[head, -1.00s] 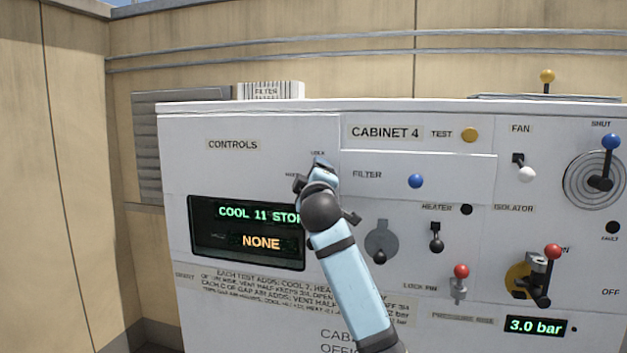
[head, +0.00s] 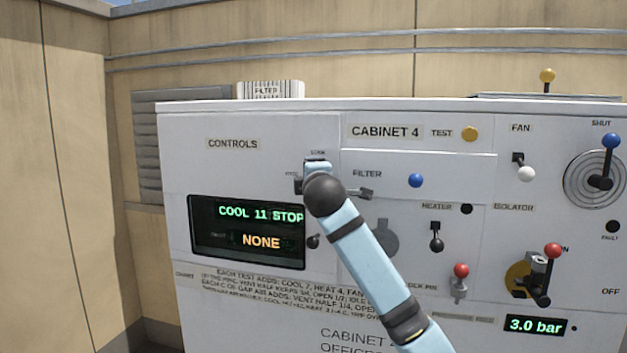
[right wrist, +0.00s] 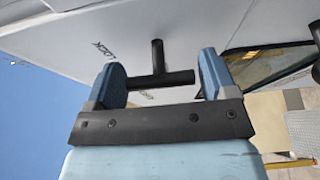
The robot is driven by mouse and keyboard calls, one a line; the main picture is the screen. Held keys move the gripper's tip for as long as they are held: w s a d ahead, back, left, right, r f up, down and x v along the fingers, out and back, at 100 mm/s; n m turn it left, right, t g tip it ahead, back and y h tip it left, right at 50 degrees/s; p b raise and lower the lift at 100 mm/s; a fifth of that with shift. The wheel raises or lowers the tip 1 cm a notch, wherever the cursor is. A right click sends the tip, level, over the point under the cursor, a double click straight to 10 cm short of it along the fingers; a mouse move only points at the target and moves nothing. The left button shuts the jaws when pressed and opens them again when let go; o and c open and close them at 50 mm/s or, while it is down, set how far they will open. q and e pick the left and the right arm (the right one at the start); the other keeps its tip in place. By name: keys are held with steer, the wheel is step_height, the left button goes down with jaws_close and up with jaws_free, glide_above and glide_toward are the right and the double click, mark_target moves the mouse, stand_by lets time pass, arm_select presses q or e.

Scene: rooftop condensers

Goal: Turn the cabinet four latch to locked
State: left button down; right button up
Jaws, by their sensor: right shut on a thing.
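The cabinet four latch is a black T-shaped handle (right wrist: 158,77), seen in the right wrist view standing off the white panel on a short stem. Its crossbar lies between the two blue fingers of my right gripper (right wrist: 162,82), which is shut on it. In the head view my right gripper (head: 316,165) is at the panel below a small LOCK label (head: 317,153) and hides most of the latch. A second small label (head: 292,174) is to its left, too small to read surely. The LOCK label (right wrist: 103,50) also shows in the wrist view. My left gripper is out of view.
A dark display (head: 247,234) reading COOL 11 STOP and NONE sits lower left of the gripper. A small dark knob (head: 313,241) is below the gripper. A blue button (head: 416,180), heater switch (head: 437,237) and red lock pin (head: 461,271) are to the right, near my forearm.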

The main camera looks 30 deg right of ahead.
steer(key=o, duration=0.8)
steer(key=shift+o, duration=0.2)
steer(key=shift+s, duration=0.1)
steer(key=b+v, duration=0.3)
steer(key=v, duration=1)
steer(key=shift+s+a+b, duration=0.2)
steer(key=shift+s+b, duration=0.1)
steer(key=shift+w, duration=0.1)
